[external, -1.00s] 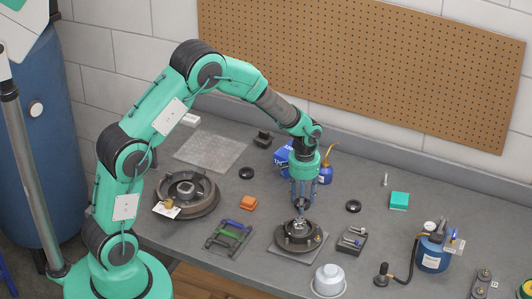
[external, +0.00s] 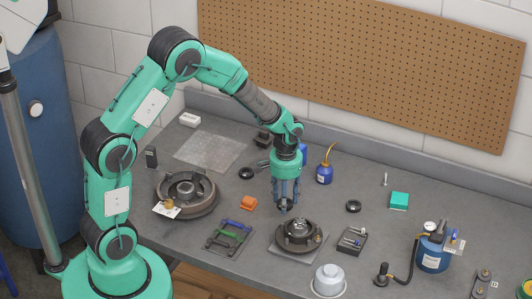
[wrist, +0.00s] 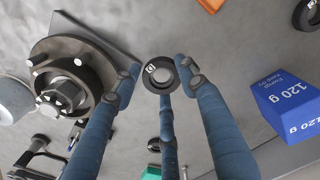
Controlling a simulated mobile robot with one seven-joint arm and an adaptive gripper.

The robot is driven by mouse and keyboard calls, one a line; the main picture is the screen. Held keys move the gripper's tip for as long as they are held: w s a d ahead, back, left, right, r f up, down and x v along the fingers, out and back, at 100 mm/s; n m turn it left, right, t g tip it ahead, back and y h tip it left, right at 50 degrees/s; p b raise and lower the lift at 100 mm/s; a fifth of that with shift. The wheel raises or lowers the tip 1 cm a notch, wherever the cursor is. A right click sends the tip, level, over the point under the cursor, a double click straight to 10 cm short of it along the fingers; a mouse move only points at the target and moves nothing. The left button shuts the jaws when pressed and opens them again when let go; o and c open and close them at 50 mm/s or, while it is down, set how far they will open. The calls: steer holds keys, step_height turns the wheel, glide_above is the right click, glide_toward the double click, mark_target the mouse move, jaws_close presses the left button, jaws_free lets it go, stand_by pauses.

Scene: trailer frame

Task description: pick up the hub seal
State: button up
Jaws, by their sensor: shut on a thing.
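My gripper (wrist: 160,86) is shut on a small dark ring, the hub seal (wrist: 150,66), in the wrist view. The seal has a pale mark on its rim and an open centre, and sits between the fingertips. In the external view my gripper (external: 285,207) is above the bench, up and left of the wheel hub (external: 298,236). The seal is hard to make out there among the dark fingertips. The hub also shows at the left of the wrist view (wrist: 65,62), apart from the fingers.
A small tray (external: 351,241) and another black ring (external: 353,207) lie right. A blue box (wrist: 285,105) stands near the fingers. The bench front left of the hub is partly clear.

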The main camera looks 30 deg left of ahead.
steer(key=s+a, duration=0.1)
steer(key=s, duration=0.1)
steer(key=s+a, duration=0.1)
steer(key=s, duration=0.2)
steer(key=s+a+p, duration=0.1)
steer(key=s, duration=0.1)
steer(key=shift+s+a+r, duration=0.3)
steer(key=shift+s+r, duration=0.05)
steer(key=shift+r, duration=0.05)
steer(key=shift+w, duration=0.1)
stand_by(0.4)
steer(key=shift+w+a+r, duration=0.1)
steer(key=shift+w+a, duration=0.2)
steer(key=shift+w, duration=0.15)
steer(key=shift+n, duration=0.3)
steer(key=w+a, duration=0.1)
steer(key=w, duration=0.1)
steer(key=w+a+r, duration=0.1)
steer(key=w+a, duration=0.1)
steer(key=w, duration=0.1)
steer(key=w+a+p, duration=0.1)
steer(key=w+a, duration=0.1)
steer(key=w, duration=0.1)
steer(key=shift+a+r, duration=0.2)
steer(key=w+a+r+p, duration=0.1)
steer(key=w+a+r, duration=0.1)
steer(key=w+a, duration=0.65)
step_height(320, 180, up, 2)
steer(key=n+p, duration=0.2)
glide_above(212, 151)
